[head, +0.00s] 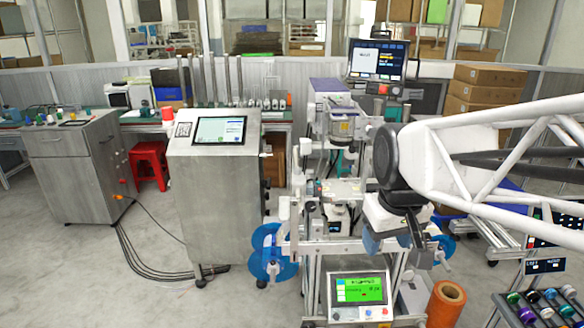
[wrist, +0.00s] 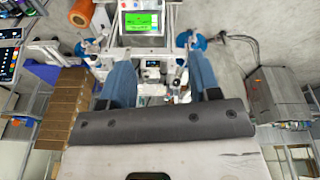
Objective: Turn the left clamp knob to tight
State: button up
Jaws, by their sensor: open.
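The machine frame (head: 310,245) carries a blue reel (head: 272,252) at its left and a second blue reel (head: 441,250) at its right. A pale hub shows at the left reel's centre; I cannot clearly make out the left clamp knob or its setting. My gripper (head: 393,245) hangs in front of the machine's right half, fingers down, right of the left reel. In the wrist view my gripper (wrist: 160,72) has its two blue fingers wide apart, with nothing between them in its grasp. That view is turned around, so the left reel (wrist: 196,42) shows on the right.
A green-screen panel (head: 360,290) stands low at the machine's front. An orange roll (head: 445,303) stands at its right, near a rack of coloured spools (head: 540,303). A steel cabinet (head: 213,210) stands left of the left reel. Floor is open at the left, with cables (head: 150,260).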

jog(key=w+a+r+n, duration=0.2)
jog(key=w+r+n, duration=0.15)
jog(key=w, duration=1.05)
jog(key=n+g, duration=0.2)
jog(key=n, duration=0.8)
send_over(297, 168)
jog(key=s, duration=0.1)
jog(key=f, duration=0.8)
jog(key=shift+d+f, duration=0.2)
jog(key=shift+w+a+f, duration=0.15)
jog(key=shift+w+f, duration=0.05)
jog(key=shift+w, duration=0.15)
jog(key=shift+f, duration=0.1)
jog(key=shift+f, duration=3.8)
jog(key=c, duration=0.9)
